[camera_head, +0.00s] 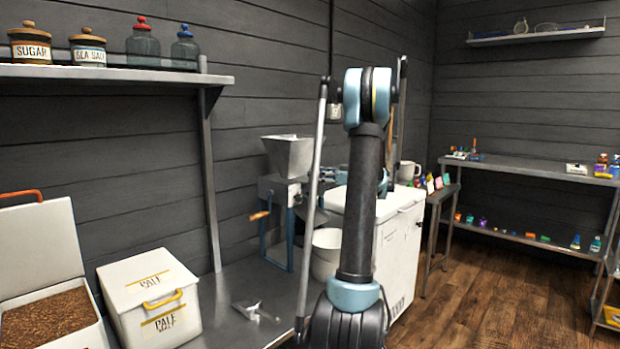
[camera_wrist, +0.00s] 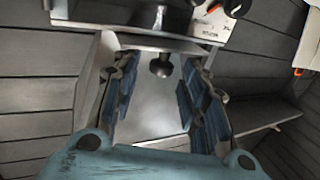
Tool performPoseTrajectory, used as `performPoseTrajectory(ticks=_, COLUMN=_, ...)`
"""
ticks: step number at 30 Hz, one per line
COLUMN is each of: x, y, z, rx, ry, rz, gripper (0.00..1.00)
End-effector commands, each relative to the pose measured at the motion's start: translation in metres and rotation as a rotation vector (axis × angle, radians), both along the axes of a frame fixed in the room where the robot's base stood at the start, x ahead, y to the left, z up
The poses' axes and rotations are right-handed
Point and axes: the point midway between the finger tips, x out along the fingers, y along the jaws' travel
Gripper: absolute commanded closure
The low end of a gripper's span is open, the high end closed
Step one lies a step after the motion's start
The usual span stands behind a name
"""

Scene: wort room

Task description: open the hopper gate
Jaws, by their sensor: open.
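The grain mill has a grey metal hopper (camera_head: 289,155) on top of its box-like body, on blue legs, at the back of the metal bench. In the wrist view a dark round knob (camera_wrist: 162,66) on a short stem sticks out below a pale panel; it looks like the gate's handle, though I cannot be sure. My gripper (camera_wrist: 158,82) is open, with its blue-padded fingers to either side of the knob. I see no clear contact. In the head view my arm hides most of the gripper and the mill's right side.
An orange-handled crank (camera_head: 260,215) juts from the mill's left. A scoop (camera_head: 256,312) lies on the bench, and a white bucket (camera_head: 326,250) stands beside the mill. A white malt box (camera_head: 149,297) stands at left, under the wall shelf (camera_head: 120,74).

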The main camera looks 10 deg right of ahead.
Motion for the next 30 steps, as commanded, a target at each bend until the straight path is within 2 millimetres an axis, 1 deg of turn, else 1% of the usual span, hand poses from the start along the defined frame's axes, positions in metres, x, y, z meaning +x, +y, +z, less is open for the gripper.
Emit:
performPoseTrajectory(ticks=1, x=0.004, y=0.008, z=0.000, rx=0.000, ry=0.000, rz=0.002, gripper=0.60)
performPoseTrajectory(ticks=6, x=0.013, y=0.022, z=0.000, rx=0.000, ry=0.000, rz=0.001, gripper=0.60)
performPoseTrajectory(ticks=11, x=0.017, y=0.027, z=0.000, rx=0.000, ry=0.000, rz=0.000, gripper=0.60)
performPoseTrajectory(ticks=19, x=0.017, y=0.028, z=0.000, rx=0.000, ry=0.000, rz=0.000, gripper=0.60)
performPoseTrajectory(ticks=20, x=0.017, y=0.028, z=0.000, rx=0.000, ry=0.000, rz=0.000, gripper=0.66)
performPoseTrajectory(ticks=21, x=0.017, y=0.028, z=0.000, rx=0.000, ry=0.000, rz=0.000, gripper=0.76)
performPoseTrajectory(ticks=23, x=0.017, y=0.028, z=0.000, rx=0.000, ry=0.000, rz=0.000, gripper=0.89)
performPoseTrajectory(ticks=24, x=0.017, y=0.028, z=0.000, rx=0.000, ry=0.000, rz=-0.001, gripper=0.98)
performPoseTrajectory(ticks=25, x=0.017, y=0.028, z=0.000, rx=0.000, ry=0.000, rz=-0.001, gripper=1.00)
performPoseTrajectory(ticks=30, x=0.018, y=0.027, z=0.000, rx=0.000, ry=0.000, rz=-0.002, gripper=1.00)
